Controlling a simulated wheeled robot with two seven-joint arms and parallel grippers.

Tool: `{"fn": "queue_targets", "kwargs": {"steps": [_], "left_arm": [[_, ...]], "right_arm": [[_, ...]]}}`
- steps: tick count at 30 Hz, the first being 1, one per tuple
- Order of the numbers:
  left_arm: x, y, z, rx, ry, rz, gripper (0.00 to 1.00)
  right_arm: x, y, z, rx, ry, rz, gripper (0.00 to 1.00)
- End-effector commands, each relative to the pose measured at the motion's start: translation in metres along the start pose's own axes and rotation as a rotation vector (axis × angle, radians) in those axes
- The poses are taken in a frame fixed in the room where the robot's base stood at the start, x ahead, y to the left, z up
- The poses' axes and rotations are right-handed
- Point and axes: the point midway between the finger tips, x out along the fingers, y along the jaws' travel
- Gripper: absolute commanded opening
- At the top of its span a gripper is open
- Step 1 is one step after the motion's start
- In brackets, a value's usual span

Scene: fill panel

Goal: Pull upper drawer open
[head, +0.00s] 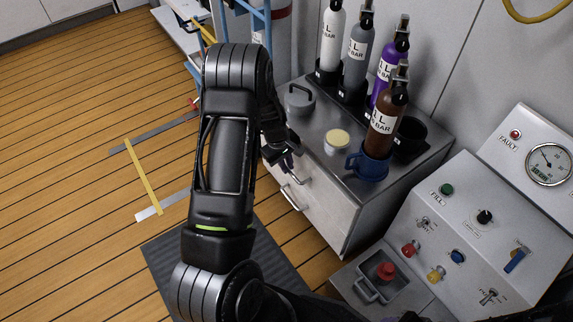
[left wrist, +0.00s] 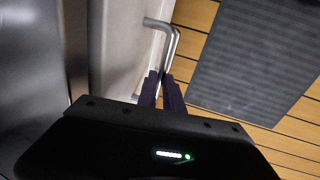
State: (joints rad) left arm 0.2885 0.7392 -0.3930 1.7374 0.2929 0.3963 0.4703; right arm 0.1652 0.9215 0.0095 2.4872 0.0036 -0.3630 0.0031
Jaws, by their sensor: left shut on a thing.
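The grey drawer cabinet (head: 325,205) stands right of centre in the head view. My left gripper (head: 287,162) is at its front, at the height of the upper drawer. In the left wrist view my left gripper (left wrist: 161,90) has its dark fingers shut on the upper drawer's metal bar handle (left wrist: 172,40). The arm and gripper hide much of the upper drawer front, and I see no clear gap there. A lower handle (head: 291,198) shows below the gripper, free of it. My right gripper is not in view.
A control panel (head: 470,225) is at right. A dark mat (head: 270,250) covers floor in front.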

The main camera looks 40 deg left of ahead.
Motion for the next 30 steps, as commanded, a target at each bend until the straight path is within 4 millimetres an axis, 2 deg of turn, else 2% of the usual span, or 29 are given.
{"fn": "queue_targets", "kwargs": {"steps": [20, 26, 30], "left_arm": [[0.000, -0.001, 0.000, 0.000, -0.001, 0.000, 0.00], [-0.002, -0.012, 0.000, -0.002, -0.001, -0.001, 0.00], [-0.005, -0.030, 0.000, -0.004, -0.003, -0.002, 0.00]], "right_arm": [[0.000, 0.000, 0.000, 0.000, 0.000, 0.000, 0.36], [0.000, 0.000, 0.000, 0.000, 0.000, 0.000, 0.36], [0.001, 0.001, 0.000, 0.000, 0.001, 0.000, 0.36]]}}
